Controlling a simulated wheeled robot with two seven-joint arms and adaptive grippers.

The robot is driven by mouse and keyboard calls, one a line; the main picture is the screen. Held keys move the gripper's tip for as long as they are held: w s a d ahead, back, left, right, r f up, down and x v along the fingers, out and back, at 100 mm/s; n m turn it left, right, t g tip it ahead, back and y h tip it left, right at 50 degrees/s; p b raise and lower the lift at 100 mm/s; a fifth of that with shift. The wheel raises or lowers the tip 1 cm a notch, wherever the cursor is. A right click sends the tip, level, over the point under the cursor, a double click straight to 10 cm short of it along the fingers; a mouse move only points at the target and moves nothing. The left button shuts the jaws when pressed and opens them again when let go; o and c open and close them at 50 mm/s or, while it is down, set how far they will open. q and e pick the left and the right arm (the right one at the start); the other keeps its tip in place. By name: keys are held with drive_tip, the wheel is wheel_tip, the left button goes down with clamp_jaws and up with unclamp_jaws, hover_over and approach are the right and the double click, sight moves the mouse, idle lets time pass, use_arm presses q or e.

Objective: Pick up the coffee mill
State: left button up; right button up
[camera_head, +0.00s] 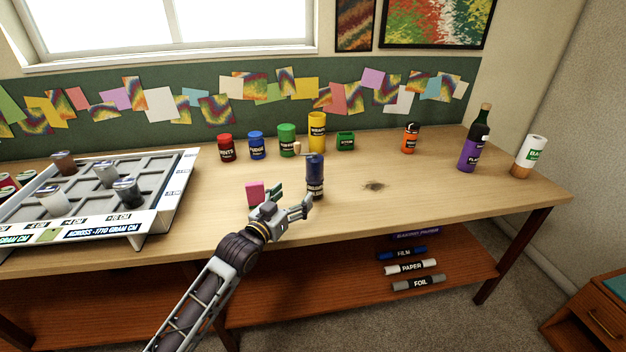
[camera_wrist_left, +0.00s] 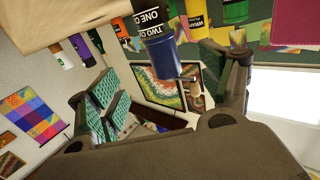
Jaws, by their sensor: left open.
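The coffee mill (camera_head: 315,170) is a dark blue cylinder with a label band and a crank with a wooden knob. It stands upright near the middle of the table. In the left wrist view the mill (camera_wrist_left: 158,42) appears upside down, with "ONE" and "TWO" on its label. My left gripper (camera_head: 291,199) is open and empty, low over the table on the near left side of the mill. In the left wrist view its green-padded fingers spread to either side, with the mill beyond them. I cannot tell whether a finger touches it. My right gripper is not in view.
A pink block (camera_head: 255,192) lies close to the left of my gripper. Red (camera_head: 227,149), blue (camera_head: 256,146), green (camera_head: 287,139) and yellow (camera_head: 317,132) containers stand behind. A compartment tray (camera_head: 176,192) is at left. A purple bottle (camera_head: 469,153) stands at right. The table's right-front is clear.

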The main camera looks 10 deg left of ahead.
sight(311, 178)
use_arm(q)
drive_tip(key=shift+w, duration=0.15)
drive_tip(key=shift+x, duration=1.45)
drive_tip(key=shift+b+x, duration=0.4)
drive_tip(key=shift+x, duration=2.1)
drive_tip(key=shift+w, duration=0.2)
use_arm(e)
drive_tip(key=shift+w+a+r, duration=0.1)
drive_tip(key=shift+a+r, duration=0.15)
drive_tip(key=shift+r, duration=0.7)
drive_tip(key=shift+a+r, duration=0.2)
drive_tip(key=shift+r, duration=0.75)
use_arm(q)
drive_tip(key=shift+w+d, duration=0.1)
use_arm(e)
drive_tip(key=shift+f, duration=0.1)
